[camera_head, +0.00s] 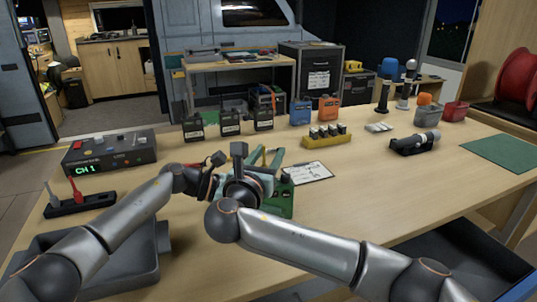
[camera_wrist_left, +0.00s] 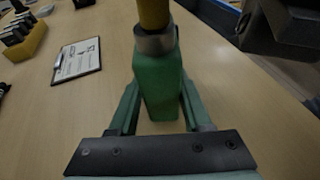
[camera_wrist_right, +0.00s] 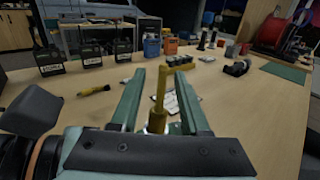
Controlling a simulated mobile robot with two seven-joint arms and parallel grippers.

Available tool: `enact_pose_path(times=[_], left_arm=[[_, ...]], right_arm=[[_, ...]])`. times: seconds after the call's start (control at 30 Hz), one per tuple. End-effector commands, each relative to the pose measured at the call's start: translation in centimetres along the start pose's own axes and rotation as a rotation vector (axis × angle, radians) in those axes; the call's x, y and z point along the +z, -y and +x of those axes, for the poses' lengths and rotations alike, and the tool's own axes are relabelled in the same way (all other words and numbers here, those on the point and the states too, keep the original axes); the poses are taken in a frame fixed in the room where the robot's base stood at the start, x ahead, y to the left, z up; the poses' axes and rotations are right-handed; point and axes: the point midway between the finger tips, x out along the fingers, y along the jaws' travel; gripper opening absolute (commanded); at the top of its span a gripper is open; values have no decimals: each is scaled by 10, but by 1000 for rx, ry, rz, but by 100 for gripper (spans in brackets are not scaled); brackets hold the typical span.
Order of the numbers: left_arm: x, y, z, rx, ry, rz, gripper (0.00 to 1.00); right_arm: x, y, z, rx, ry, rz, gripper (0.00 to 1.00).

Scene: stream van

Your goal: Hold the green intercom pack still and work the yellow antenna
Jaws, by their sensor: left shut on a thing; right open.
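The green intercom pack (camera_head: 284,203) stands on the table, mostly behind my arms in the head view. In the left wrist view it (camera_wrist_left: 158,85) stands between the fingers of my left gripper (camera_wrist_left: 158,105), which is shut on it. The yellow antenna (camera_wrist_left: 153,14) rises from a grey collar on its top. In the right wrist view the antenna (camera_wrist_right: 160,95) stands upright between the spread fingers of my right gripper (camera_wrist_right: 160,78), which is open, with a gap on each side. The antenna is hidden in the head view.
A clipboard (camera_head: 308,173) lies just beyond the pack. A yellow battery rack (camera_head: 327,140) and several dark radio packs (camera_head: 230,123) stand further back. A control box (camera_head: 108,152) with a lit display is at left. A grey tray (camera_head: 105,262) is in front. The table's right middle is clear.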

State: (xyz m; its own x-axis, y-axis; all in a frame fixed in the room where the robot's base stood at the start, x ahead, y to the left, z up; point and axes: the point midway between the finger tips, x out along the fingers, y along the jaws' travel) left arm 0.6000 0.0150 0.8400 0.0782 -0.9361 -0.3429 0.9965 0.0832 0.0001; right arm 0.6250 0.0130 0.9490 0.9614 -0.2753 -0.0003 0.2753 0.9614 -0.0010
Motion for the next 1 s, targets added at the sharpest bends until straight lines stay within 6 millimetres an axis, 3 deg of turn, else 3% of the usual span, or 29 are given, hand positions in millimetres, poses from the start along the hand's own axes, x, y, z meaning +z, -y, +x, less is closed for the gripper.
enact_pose_path(times=[0.2,0.6,1.0], left_arm=[[0,0,0,0,-1,0,0],[0,0,0,0,-1,0,0],[0,0,0,0,0,0,0]], right_arm=[[0,0,0,0,0,0,45],[0,0,0,0,-1,0,0],[0,0,0,0,-1,0,0]])
